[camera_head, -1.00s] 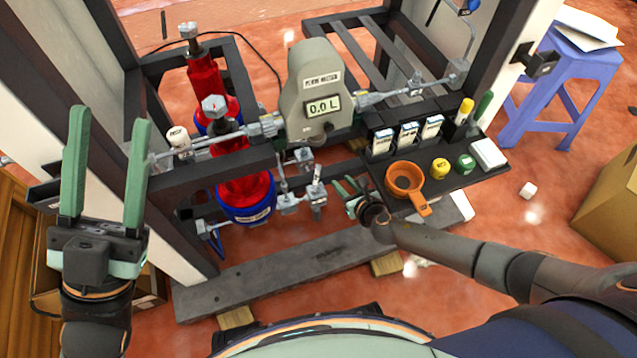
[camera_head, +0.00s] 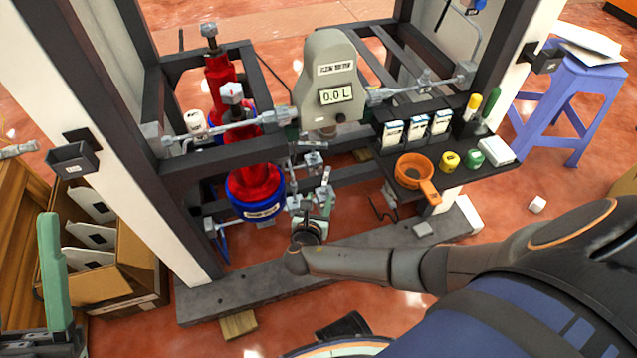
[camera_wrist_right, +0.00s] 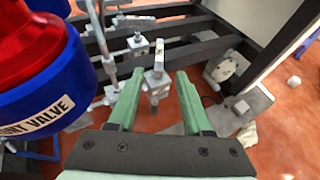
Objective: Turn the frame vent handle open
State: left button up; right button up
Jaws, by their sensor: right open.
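The small metal vent valve handle (camera_wrist_right: 156,62) stands upright on grey pipework in the right wrist view. It also shows in the head view (camera_head: 326,176), just beyond my right gripper (camera_head: 317,208). In the right wrist view my right gripper (camera_wrist_right: 156,88) is open, with one green finger on each side of the handle's line. I see no clear contact, and the depth between fingers and handle is hard to judge. My left gripper (camera_head: 52,275) is partly cut off at the left of the head view, with one green finger clearly seen.
Left of the handle is a red cylinder with a blue collar (camera_wrist_right: 40,85), labelled partly "NT VALVE". A meter (camera_head: 331,75) reading 0.0 L stands above. An orange funnel (camera_head: 411,175) sits on the black shelf at right. A grey base beam (camera_head: 235,285) crosses below.

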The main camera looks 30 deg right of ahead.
aim_at(325, 181)
jog(key=b+x, duration=0.5)
jog(key=x, duration=0.4)
jog(key=shift+w+d+f, duration=0.1)
jog(key=shift+w+f, duration=0.1)
jog(key=shift+w, duration=0.05)
jog(key=shift+w+d+f, duration=0.1)
jog(key=shift+w+d, duration=0.25)
pick_arm(q)
notch_tip(325, 181, down, 7)
jog(key=shift+w+d, duration=0.15)
jog(key=shift+d, duration=0.3)
pick_arm(e)
grip_shut()
